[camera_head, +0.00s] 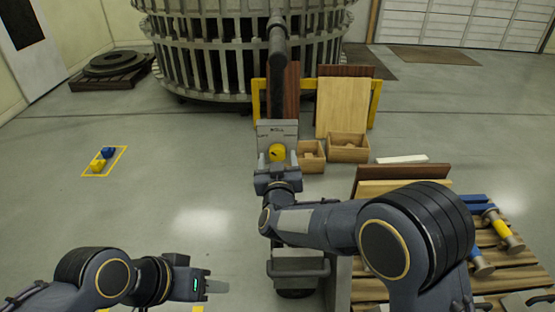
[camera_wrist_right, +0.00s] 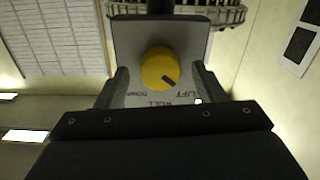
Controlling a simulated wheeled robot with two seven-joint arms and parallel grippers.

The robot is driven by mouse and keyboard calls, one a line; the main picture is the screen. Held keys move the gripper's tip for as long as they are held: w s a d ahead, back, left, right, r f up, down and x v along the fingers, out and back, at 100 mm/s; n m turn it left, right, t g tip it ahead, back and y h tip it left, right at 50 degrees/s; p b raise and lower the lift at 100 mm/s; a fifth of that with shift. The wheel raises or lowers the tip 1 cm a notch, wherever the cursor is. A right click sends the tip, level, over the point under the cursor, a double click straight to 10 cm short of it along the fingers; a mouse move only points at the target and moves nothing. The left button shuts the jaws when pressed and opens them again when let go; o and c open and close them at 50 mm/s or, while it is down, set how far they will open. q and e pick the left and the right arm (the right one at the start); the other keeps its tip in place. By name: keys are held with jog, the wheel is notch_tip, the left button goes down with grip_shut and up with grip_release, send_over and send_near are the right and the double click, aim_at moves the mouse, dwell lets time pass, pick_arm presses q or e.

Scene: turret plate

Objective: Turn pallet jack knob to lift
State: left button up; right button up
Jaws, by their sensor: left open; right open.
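The yellow round knob (camera_head: 277,153) sits on the grey upright panel of the pallet jack (camera_head: 262,128). In the right wrist view the knob (camera_wrist_right: 159,68) appears upside down, with DOWN, ROLL and LIFT labels on the panel. Its dark pointer mark slants toward the LIFT label. My right gripper (camera_head: 279,162) is open in front of the panel. In the wrist view its fingers (camera_wrist_right: 160,70) stand on either side of the knob with gaps visible. My left gripper (camera_head: 212,285) is open and empty, low at the left, far from the jack.
Wooden boxes (camera_head: 348,147) and leaning boards (camera_head: 342,108) stand right of the panel. A pallet (camera_head: 500,262) with boards and blue and yellow parts is at the right. A large slatted turret ring (camera_head: 210,60) stands behind. The floor at the left is mostly clear.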

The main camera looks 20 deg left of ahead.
jog(key=v, duration=0.7)
jog(key=shift+s, duration=0.25)
jog(key=shift+d, duration=0.1)
jog(key=w+d+r+m+g, duration=0.1)
jog(key=d+r+m+g, duration=0.2)
jog(key=d, duration=0.7)
jog(key=s+d+r+g+y, duration=0.1)
jog(key=s+d, duration=0.2)
jog(key=d, duration=0.3)
jog(key=s+d+r+g, duration=0.1)
jog(key=s+d+g, duration=0.15)
jog(key=d, duration=0.35)
jog(key=s+d+f+m+g+h, duration=0.15)
jog(key=s+d, duration=0.25)
jog(key=s, duration=0.4)
jog(key=s+d+f+m+g, duration=0.1)
jog(key=s+d+f+g, duration=0.15)
jog(key=s+d, duration=0.4)
jog(key=s+d+f+m+g+h, duration=0.1)
jog(key=s+d+f, duration=0.2)
jog(key=s, duration=0.6)
notch_tip(320, 180, up, 16)
jog(key=p, duration=1.6)
jog(key=shift+a, duration=0.15)
